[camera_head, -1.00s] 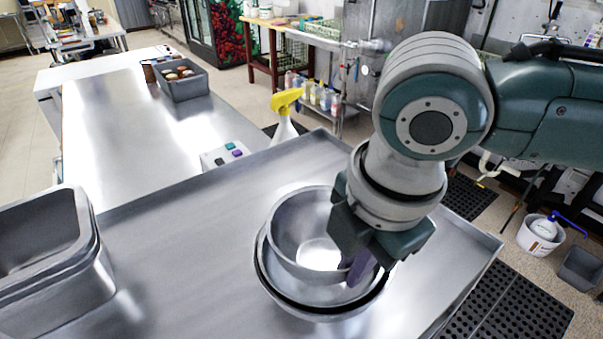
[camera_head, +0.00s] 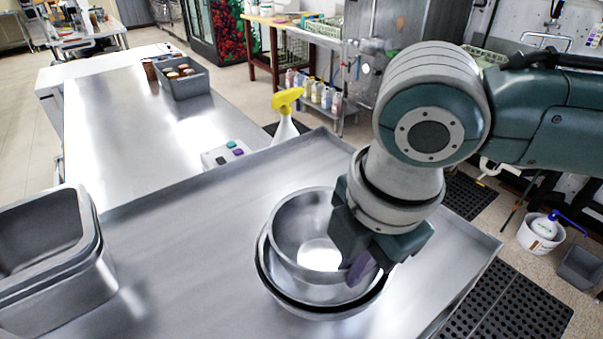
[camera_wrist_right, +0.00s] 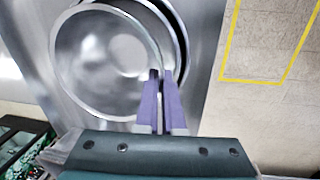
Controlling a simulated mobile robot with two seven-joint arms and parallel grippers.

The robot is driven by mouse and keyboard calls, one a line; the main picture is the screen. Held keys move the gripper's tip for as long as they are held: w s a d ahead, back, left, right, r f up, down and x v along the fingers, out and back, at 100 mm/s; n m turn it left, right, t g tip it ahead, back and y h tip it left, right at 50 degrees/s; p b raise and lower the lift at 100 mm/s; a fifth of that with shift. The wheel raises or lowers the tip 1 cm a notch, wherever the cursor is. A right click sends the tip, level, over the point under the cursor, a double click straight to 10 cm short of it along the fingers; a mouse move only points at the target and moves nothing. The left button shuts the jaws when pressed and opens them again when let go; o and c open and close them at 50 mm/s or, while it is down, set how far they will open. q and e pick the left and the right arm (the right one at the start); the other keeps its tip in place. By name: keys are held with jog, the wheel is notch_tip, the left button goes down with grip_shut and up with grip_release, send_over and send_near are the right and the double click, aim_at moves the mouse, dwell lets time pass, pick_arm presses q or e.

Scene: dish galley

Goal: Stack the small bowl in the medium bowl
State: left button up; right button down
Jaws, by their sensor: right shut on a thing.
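The small bowl (camera_head: 296,222) is shiny metal and sits inside the larger medium bowl (camera_head: 312,311) on the steel counter. The medium bowl's rim shows around its front and left side. My right gripper (camera_head: 362,268) points down at the small bowl's right side, its purple fingers shut on that bowl's rim. In the right wrist view, the fingers (camera_wrist_right: 160,78) pinch the rim of the small bowl (camera_wrist_right: 95,65), and the medium bowl (camera_wrist_right: 178,28) shows as a dark-edged arc beyond. Whether the small bowl rests on the medium bowl's bottom is hidden. My left gripper is out of view.
A deep steel container (camera_head: 52,255) stands at the left of the counter (camera_head: 180,240). A yellow-topped spray bottle (camera_head: 285,115) and a button box (camera_head: 226,155) are beyond the counter's raised back edge. The counter between container and bowls is clear.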

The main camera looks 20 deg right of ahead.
jog(key=c, duration=1)
grip_release()
jog(key=shift+o, duration=0.2)
jog(key=shift+r, duration=0.1)
notch_tip(320, 180, up, 10)
jog(key=s+b, duration=0.1)
jog(key=shift+s+d, duration=0.15)
jog(key=shift+s, duration=0.15)
jog(key=shift+f, duration=0.2)
